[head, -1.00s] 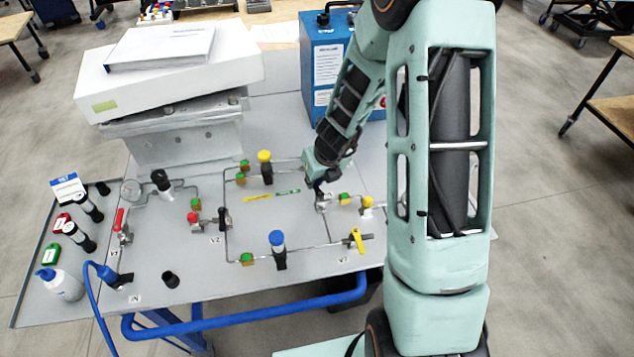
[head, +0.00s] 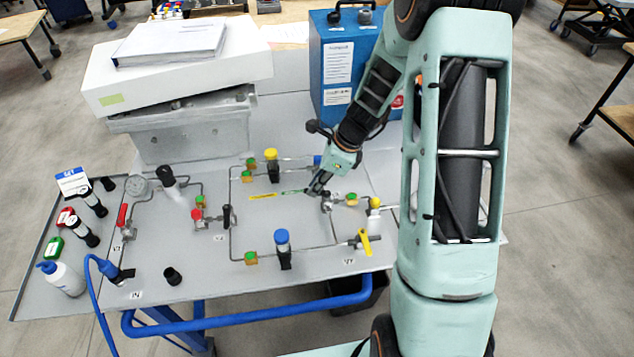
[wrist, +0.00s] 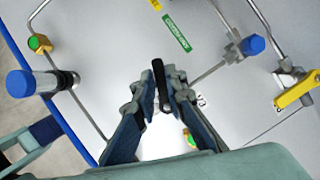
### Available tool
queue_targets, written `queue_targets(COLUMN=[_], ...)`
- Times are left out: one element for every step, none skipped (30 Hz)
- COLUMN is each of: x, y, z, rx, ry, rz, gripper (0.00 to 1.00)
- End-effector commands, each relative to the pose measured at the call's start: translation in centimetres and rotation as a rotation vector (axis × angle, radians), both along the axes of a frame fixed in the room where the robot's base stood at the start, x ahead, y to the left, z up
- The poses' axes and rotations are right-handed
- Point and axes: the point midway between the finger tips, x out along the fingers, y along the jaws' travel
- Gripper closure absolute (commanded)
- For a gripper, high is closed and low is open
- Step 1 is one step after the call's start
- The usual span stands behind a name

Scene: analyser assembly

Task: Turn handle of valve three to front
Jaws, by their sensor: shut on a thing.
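My gripper (head: 319,187) is over the right middle of the panel, tilted with its fingers pointing down and left. In the wrist view my gripper (wrist: 164,102) is shut on a slim black valve handle (wrist: 159,74), which stands between the two fingers. The metal valve body (head: 327,204) shows just below the fingers in the head view. A small label (wrist: 201,100), apparently V3, lies beside the gripper in the wrist view. The handle's lower part is hidden by the fingers.
A yellow-handled valve (head: 364,242) and a blue-knobbed valve (head: 282,240) stand nearer the front. A yellow-knobbed valve (head: 271,160) is behind left. A blue box (head: 338,62) stands at the back. Thin pipes run around the gripper.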

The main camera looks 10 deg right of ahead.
Motion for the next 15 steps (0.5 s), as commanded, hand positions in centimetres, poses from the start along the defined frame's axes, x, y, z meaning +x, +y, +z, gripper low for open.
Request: queue_targets(x=[-0.2, -0.2, -0.3, -0.4, -0.5, -0.6, -0.7, -0.8, -0.8, -0.9, -1.0, -1.1, -1.2, -1.3, -1.4], y=[0.0, 0.0, 0.1, 0.1, 0.1, 0.1, 0.1, 0.2, 0.2, 0.2, 0.2, 0.2, 0.1, 0.1, 0.1], z=[0.0, 0.0, 0.0, 0.0, -0.1, -0.1, -0.1, -0.1, -0.1, 0.0, -0.1, -0.1, -0.1, -0.1, -0.1], rx=[0.000, -0.001, 0.000, 0.000, 0.000, 0.000, 0.000, 0.000, -0.001, 0.000, -0.001, 0.000, -0.001, 0.000, 0.000], ry=[0.002, 0.001, 0.001, 0.002, 0.002, 0.002, 0.002, 0.002, 0.001, 0.002, 0.001, 0.002, 0.001, 0.002, 0.002], rz=[0.045, 0.074, 0.112, 0.140, 0.169, 0.207, 0.236, 0.265, 0.302, 0.331, 0.360, 0.397, 0.426, 0.453, 0.491], gripper=[1.00, 1.00, 1.00, 1.00, 1.00, 1.00, 1.00, 1.00, 1.00, 1.00, 1.00, 1.00, 1.00, 1.00, 1.00])
